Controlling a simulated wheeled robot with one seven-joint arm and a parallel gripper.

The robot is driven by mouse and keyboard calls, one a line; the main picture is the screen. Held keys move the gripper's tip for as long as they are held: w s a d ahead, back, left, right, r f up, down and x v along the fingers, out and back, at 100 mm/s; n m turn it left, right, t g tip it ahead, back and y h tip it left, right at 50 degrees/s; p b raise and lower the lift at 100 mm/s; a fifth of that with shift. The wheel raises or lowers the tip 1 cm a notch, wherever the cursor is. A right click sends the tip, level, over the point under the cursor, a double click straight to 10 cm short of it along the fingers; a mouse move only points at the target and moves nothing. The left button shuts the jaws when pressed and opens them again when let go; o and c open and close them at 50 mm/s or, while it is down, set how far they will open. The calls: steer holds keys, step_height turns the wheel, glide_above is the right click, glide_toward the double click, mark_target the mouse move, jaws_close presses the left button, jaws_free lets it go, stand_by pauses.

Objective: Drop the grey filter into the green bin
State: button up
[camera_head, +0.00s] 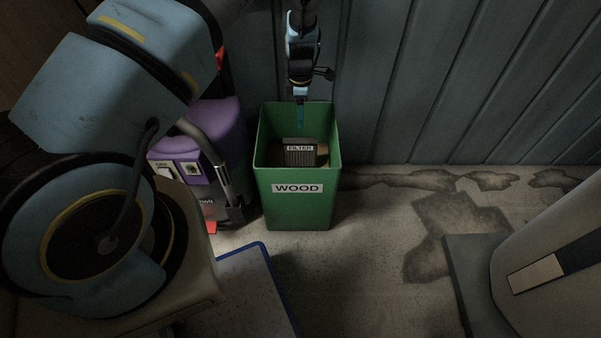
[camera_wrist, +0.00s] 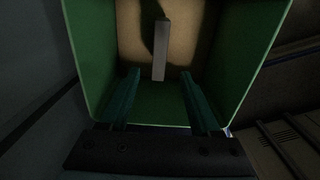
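The grey filter (camera_head: 301,157), a ribbed block with a white "FILTER" label, is inside the green bin (camera_head: 297,211), which is marked "WOOD". In the wrist view the filter (camera_wrist: 161,48) shows as a narrow grey slab over the brown bin floor, with a dark shadow beside it. I cannot tell whether it touches the floor. My gripper (camera_head: 300,116) points down at the bin's back rim. In the wrist view my gripper (camera_wrist: 161,74) has its two green fingers wide apart, with nothing pinched between them, and the green bin (camera_wrist: 83,62) surrounds them.
A purple machine (camera_head: 217,130) with a metal tube stands close to the bin's left. A corrugated wall (camera_head: 450,80) rises right behind the bin. The stained concrete floor (camera_head: 375,235) is clear to the bin's right, up to a pale rounded object (camera_head: 555,250).

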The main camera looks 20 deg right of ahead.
step_height(320, 180, up, 11)
steer(key=shift+f, duration=0.1)
stand_by(0.7)
